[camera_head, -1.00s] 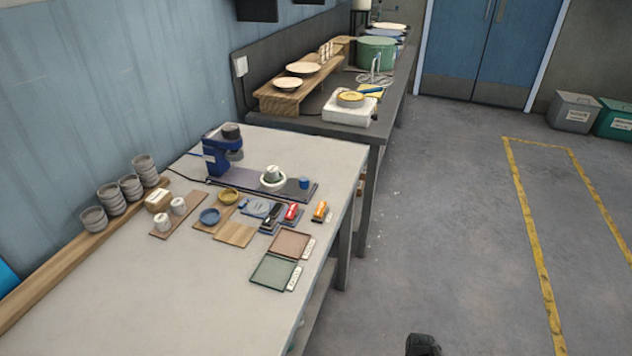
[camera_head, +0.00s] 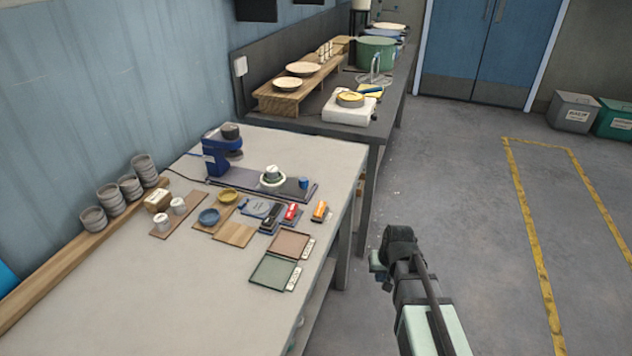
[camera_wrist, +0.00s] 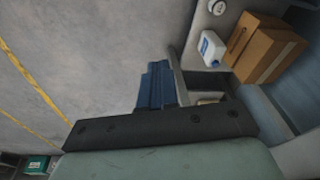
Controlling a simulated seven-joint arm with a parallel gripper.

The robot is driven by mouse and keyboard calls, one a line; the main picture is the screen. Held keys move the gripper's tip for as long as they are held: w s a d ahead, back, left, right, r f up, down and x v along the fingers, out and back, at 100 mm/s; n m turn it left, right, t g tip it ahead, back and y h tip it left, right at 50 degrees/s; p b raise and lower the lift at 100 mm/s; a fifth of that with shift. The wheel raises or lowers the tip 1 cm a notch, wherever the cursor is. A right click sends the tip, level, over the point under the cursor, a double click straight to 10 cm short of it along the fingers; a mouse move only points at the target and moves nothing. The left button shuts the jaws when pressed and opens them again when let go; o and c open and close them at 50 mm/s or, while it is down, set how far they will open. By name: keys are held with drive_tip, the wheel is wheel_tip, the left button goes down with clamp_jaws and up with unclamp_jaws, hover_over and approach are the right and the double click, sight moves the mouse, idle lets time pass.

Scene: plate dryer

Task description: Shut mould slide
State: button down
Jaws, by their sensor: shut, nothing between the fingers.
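A blue press (camera_head: 213,155) stands at the back of the white table. A long dark base (camera_head: 243,182) runs right from it. A pale round mould (camera_head: 272,175) sits on this base, out to the right and apart from the press head. A small blue knob (camera_head: 303,183) stands near the base's right end. I cannot tell the slide itself from the base. My arm is beyond the table's right edge, over the floor, apart from the press. In the wrist view my gripper (camera_wrist: 156,82) shows dark blue fingers, shut and empty.
Red, black and orange small tools (camera_head: 291,213) lie in front of the base. Two shallow trays (camera_head: 273,271) lie nearer, by the table's right edge. Cups and bowls (camera_head: 130,187) stand at the left. In the wrist view a cardboard box (camera_wrist: 262,48) shows at upper right.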

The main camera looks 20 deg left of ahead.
drive_tip(key=w+a+r+t+y, duration=0.1)
drive_tip(key=w+a+r, duration=0.25)
drive_tip(key=r, duration=0.55)
drive_tip(key=w+a+r+t+y, duration=0.15)
drive_tip(key=a+r, duration=0.35)
drive_tip(key=r, duration=0.5)
drive_tip(key=w+a+r+y, duration=0.1)
drive_tip(key=w+a+r, duration=0.3)
drive_tip(key=r, duration=0.5)
drive_tip(key=y, duration=0.2)
approach(309, 187)
drive_tip(key=shift+g+h, duration=0.25)
drive_tip(key=shift+g, duration=0.1)
drive_tip(key=w+f, duration=0.1)
drive_tip(key=f, duration=0.1)
drive_tip(key=w+d+f, duration=0.1)
drive_tip(key=w, duration=0.1)
drive_tip(key=shift+f, duration=0.35)
drive_tip(key=shift+s+a+r, duration=0.1)
drive_tip(key=shift+s+a, duration=0.05)
drive_tip(key=shift+a, duration=0.4)
drive_tip(key=shift+s+a+r, duration=0.1)
drive_tip(key=shift+a, duration=0.45)
drive_tip(key=shift+s+a, duration=0.15)
drive_tip(key=shift+a, duration=0.6)
drive_tip(key=shift+a, duration=0.1)
